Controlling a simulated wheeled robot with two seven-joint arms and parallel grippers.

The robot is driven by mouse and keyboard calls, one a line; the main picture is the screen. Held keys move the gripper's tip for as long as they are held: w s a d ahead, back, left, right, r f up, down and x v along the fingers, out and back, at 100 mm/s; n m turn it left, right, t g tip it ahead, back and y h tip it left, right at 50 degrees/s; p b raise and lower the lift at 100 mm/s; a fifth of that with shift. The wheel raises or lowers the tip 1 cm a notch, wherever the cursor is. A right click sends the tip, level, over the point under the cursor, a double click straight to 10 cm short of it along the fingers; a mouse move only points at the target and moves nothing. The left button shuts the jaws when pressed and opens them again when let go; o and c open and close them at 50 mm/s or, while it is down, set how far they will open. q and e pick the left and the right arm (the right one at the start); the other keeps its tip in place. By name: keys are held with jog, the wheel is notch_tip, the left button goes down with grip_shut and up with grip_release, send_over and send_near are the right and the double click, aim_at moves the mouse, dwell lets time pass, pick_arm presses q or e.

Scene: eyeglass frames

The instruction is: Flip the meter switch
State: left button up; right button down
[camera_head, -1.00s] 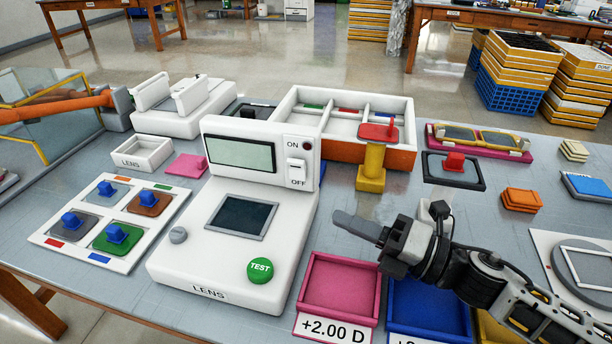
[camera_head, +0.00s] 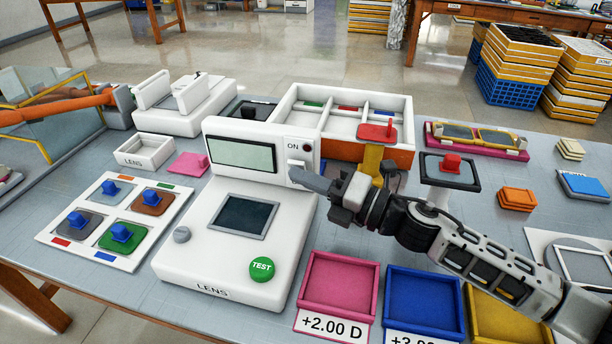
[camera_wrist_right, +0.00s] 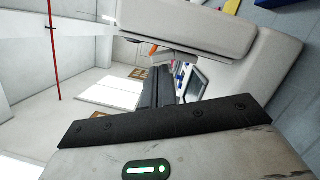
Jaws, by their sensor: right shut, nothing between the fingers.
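The white lens meter (camera_head: 172,262) stands on the grey table with a blank screen and a green TEST button (camera_head: 262,268). Its switch (camera_head: 296,167) sits on the right of the upright panel, below the ON label and a dark red lamp (camera_head: 306,146). My right gripper (camera_head: 300,178) is shut and empty, its fingertips at the switch and hiding its lower part and the OFF label. I cannot tell whether they touch. In the right wrist view the dark fingers (camera_wrist_right: 160,85) point toward a pale surface. My left gripper is not in view.
Pink (camera_head: 338,282), blue (camera_head: 424,300) and yellow (camera_head: 505,318) trays lie below my right arm. A yellow stand with a red top (camera_head: 376,132) and a lens holder (camera_head: 450,170) stand close behind it. A lens board (camera_head: 75,252) lies left of the meter.

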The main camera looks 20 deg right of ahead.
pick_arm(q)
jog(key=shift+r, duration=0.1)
pick_arm(e)
jog(key=shift+r+p, duration=0.25)
jog(key=shift+p, duration=0.25)
jog(key=shift+w+d+r+m+p, duration=0.2)
jog(key=shift+w+r+m+p, duration=0.1)
jog(key=shift+m+p, duration=0.45)
jog(key=shift+f, duration=0.2)
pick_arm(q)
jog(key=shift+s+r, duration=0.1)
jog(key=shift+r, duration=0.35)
